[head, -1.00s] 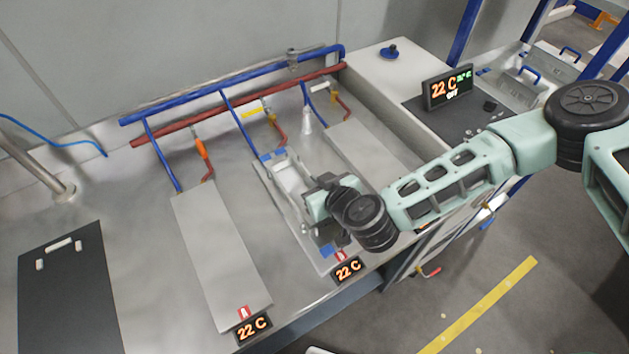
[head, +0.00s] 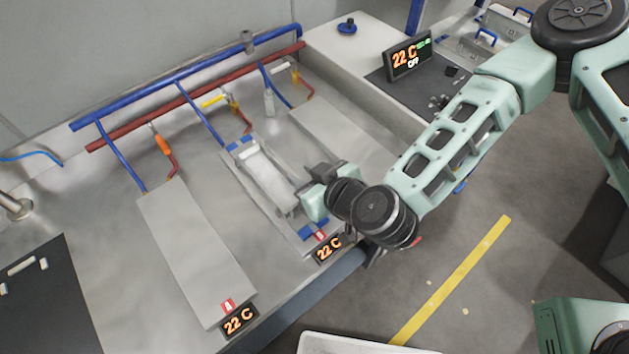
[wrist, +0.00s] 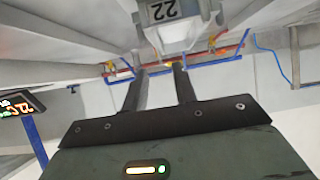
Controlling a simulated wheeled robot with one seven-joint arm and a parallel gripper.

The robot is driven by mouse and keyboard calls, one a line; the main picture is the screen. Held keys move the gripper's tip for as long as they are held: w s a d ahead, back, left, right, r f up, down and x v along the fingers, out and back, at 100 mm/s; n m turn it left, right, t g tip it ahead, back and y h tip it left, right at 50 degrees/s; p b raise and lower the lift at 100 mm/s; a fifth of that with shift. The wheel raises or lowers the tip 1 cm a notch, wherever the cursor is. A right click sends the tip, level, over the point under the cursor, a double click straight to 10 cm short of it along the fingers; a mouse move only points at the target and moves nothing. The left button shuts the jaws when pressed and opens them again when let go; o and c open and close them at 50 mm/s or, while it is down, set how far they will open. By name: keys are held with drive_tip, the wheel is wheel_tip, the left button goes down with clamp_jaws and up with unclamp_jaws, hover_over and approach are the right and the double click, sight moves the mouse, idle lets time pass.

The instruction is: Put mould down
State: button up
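The mould (head: 268,172) is a long pale-grey metal block lying on the middle plate (head: 285,238), between the plate's blue end marks. In the wrist view the mould (wrist: 165,32) shows at the top, with a dark "22" on it. My gripper (head: 312,182) is at the right side of the mould, near its front half. The wrist view shows its two dark fingers (wrist: 160,75) apart with nothing between them. They appear clear of the mould. The gripper body hides part of the plate's right edge in the head view.
Bare plates lie left (head: 195,250) and right (head: 340,135) of the middle one. Blue and red pipes (head: 190,95) with valves run behind. Small displays (head: 238,320) reading 22 C sit at the front edge.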

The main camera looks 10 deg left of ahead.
drive_tip(key=shift+v, duration=1.75)
drive_tip(key=shift+r, duration=0.1)
drive_tip(key=shift+s+a+r+n+g, duration=0.15)
drive_tip(key=shift+n+g, duration=0.15)
drive_tip(key=s+d+r+m+g+h, duration=0.1)
drive_tip(key=s+d+r+g+h, duration=0.2)
drive_tip(key=d+r, duration=0.5)
drive_tip(key=s+d+r+m+g+h, duration=0.1)
drive_tip(key=s+d+r+g+h, duration=0.3)
drive_tip(key=s+d+r, duration=0.3)
drive_tip(key=d+r+h, duration=0.1)
drive_tip(key=d, duration=0.4)
drive_tip(key=shift+d+m+h, duration=0.2)
drive_tip(key=shift+m+h, duration=0.1)
drive_tip(key=shift+r, duration=0.1)
